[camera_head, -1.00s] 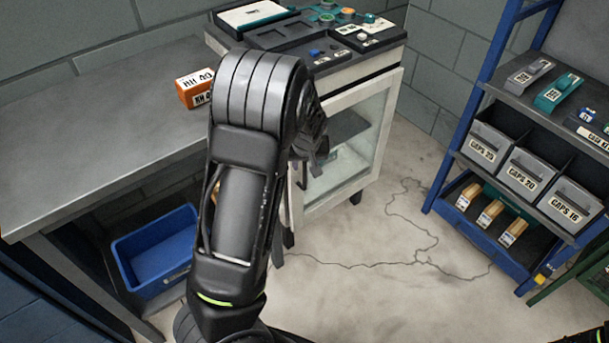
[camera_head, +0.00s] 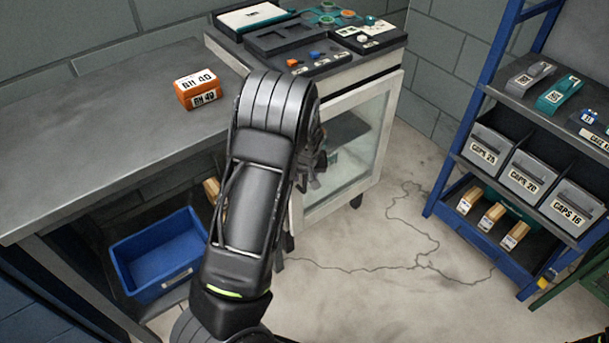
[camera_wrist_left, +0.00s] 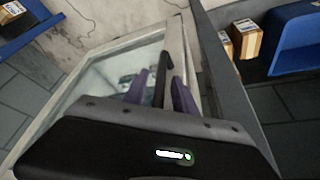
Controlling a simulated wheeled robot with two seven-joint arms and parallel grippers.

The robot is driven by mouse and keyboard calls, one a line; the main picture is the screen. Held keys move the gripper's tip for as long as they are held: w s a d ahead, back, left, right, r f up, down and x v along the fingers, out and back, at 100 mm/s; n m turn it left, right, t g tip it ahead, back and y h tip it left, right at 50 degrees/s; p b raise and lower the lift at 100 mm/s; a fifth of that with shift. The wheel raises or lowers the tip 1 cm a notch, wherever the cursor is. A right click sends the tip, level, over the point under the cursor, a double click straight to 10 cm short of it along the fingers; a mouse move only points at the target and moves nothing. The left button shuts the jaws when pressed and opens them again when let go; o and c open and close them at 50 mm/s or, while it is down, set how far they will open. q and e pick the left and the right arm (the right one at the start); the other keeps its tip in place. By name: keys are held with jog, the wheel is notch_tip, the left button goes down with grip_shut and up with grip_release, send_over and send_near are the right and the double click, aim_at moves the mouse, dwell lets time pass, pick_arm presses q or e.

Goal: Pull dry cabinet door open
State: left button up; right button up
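The dry cabinet (camera_head: 394,104) stands past the end of the grey bench, and its white-framed glass door (camera_head: 381,151) looks shut. In the left wrist view the door frame (camera_wrist_left: 75,67) fills the middle, with a dark bar handle (camera_wrist_left: 161,84) along its right side. My left gripper (camera_wrist_left: 160,92) is at the handle, one finger on each side of the bar. The fingers look apart, with small gaps to the bar. In the head view my left arm hides the handle and most of the left gripper (camera_head: 316,168).
A grey bench (camera_head: 100,130) with an orange box (camera_head: 197,89) is at the left, with a blue bin (camera_head: 160,262) below. A blue rack (camera_head: 446,165) with grey bins stands at the right. The cracked floor (camera_head: 360,270) before the cabinet is clear.

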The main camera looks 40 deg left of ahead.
pick_arm(q)
grip_shut()
dwell(1.2)
